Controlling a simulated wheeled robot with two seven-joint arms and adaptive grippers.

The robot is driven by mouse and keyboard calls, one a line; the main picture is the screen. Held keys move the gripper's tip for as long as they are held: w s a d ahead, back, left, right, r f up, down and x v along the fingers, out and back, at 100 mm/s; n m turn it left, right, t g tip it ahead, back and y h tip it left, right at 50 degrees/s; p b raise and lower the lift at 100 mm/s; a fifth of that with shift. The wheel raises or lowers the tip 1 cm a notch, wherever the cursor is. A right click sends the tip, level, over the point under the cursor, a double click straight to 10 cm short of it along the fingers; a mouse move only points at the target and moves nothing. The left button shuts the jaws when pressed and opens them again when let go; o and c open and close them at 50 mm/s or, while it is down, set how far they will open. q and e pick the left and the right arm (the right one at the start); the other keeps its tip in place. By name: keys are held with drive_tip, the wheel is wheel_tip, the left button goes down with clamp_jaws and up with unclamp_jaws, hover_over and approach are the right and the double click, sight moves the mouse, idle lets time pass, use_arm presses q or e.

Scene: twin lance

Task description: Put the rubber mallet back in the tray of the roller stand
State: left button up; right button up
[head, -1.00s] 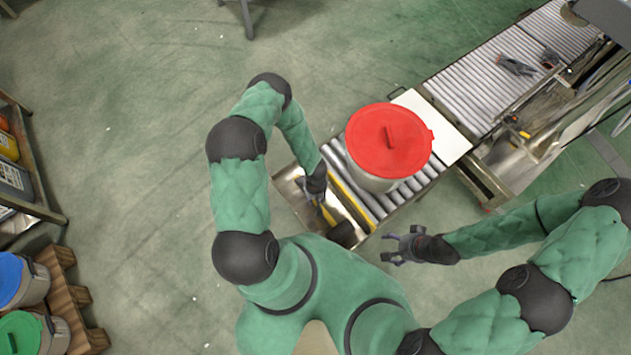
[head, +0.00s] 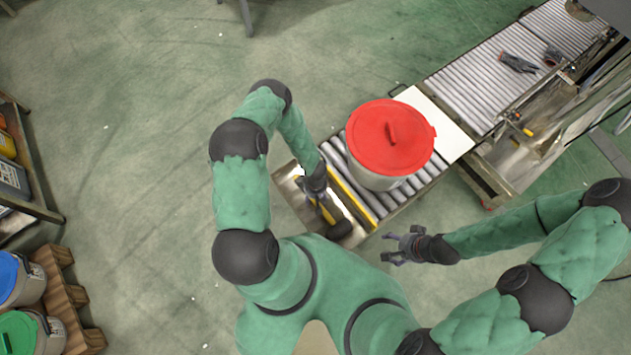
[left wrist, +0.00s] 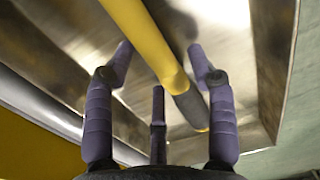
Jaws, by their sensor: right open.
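The rubber mallet, with a yellow handle (head: 327,212) and a black head (head: 340,229), lies in the metal tray (head: 287,196) along the near side of the roller stand (head: 408,187). My left gripper (head: 308,196) is over the tray at the handle. In the left wrist view its fingers (left wrist: 160,85) are spread, with the yellow handle (left wrist: 140,35) and its dark end (left wrist: 188,106) passing between them and gaps at the sides. The mallet head is outside the wrist view. My right gripper (head: 393,246) is open and empty, right of the tray and above the floor.
A grey bucket with a red lid (head: 385,137) stands on the rollers beside the tray. A yellow rail (head: 348,192) separates rollers and tray.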

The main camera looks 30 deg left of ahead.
use_arm(q)
wheel_tip(320, 180, up, 12)
drive_tip(key=p, duration=0.6)
drive_tip(key=s+d+r+m+h, duration=0.1)
drive_tip(key=s+d+r+m, duration=0.2)
drive_tip(key=d+r+m, duration=0.2)
drive_tip(key=s+d+r+m+h, duration=0.2)
drive_tip(key=s+d+r+m, duration=0.2)
drive_tip(key=d+r, duration=0.4)
drive_tip(key=shift+d+r+m+t+h, duration=0.2)
drive_tip(key=shift+m+t+h, duration=0.15)
drive_tip(key=shift+m, duration=0.55)
